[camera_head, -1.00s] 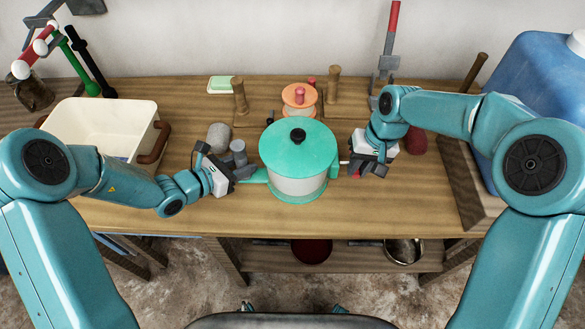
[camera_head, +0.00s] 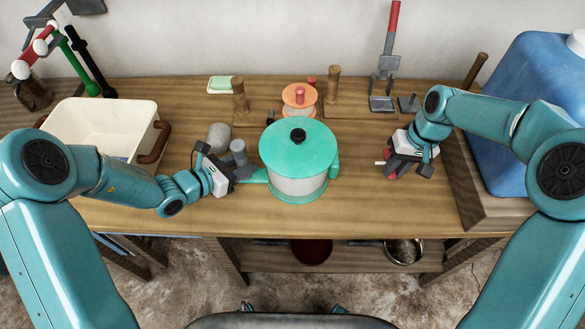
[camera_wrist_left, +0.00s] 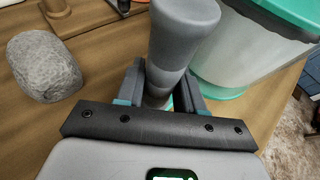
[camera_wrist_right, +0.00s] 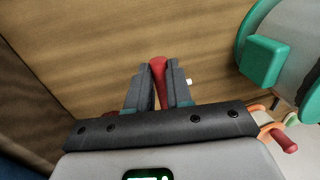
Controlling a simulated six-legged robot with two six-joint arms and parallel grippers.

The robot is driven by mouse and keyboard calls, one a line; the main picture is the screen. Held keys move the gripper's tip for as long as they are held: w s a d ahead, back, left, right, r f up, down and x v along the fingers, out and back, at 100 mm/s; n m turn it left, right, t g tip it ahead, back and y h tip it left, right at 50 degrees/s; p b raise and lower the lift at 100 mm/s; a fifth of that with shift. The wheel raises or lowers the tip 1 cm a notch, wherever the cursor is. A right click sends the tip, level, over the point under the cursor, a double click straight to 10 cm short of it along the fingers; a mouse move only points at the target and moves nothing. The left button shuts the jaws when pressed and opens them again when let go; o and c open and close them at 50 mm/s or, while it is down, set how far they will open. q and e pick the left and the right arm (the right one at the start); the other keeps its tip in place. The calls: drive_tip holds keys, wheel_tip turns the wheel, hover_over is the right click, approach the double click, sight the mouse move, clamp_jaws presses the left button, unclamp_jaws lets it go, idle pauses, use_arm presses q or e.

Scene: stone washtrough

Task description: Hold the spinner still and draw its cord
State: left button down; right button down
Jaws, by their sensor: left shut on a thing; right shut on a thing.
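The spinner (camera_head: 297,165), a white tub with a green lid and black knob, stands upright mid-bench; its side shows in the left wrist view (camera_wrist_left: 240,50). My left gripper (camera_head: 243,174) is shut at the green side handle (camera_head: 257,175); a grey cylinder (camera_wrist_left: 183,35) hides most of this grip in the left wrist view. My right gripper (camera_head: 391,170) is shut on the red cord handle (camera_wrist_right: 158,72), well right of the spinner. A short white stub (camera_head: 379,163) sticks out of the handle toward the spinner. I cannot see a cord line across the gap.
A cream basin (camera_head: 100,120) is at left, and a grey stone (camera_head: 219,136) lies behind my left gripper. An orange spool-like thing (camera_head: 299,98) and wooden pegs (camera_head: 333,84) stand behind the spinner. A blue container (camera_head: 535,90) is at right. The bench front is clear.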

drive_tip(key=shift+a, duration=4.6)
drive_tip(key=shift+d, duration=4.65)
drive_tip(key=a, duration=0.9)
drive_tip(key=shift+a, duration=0.15)
drive_tip(key=c, duration=0.9)
unclamp_jaws()
drive_tip(key=shift+c, duration=0.2)
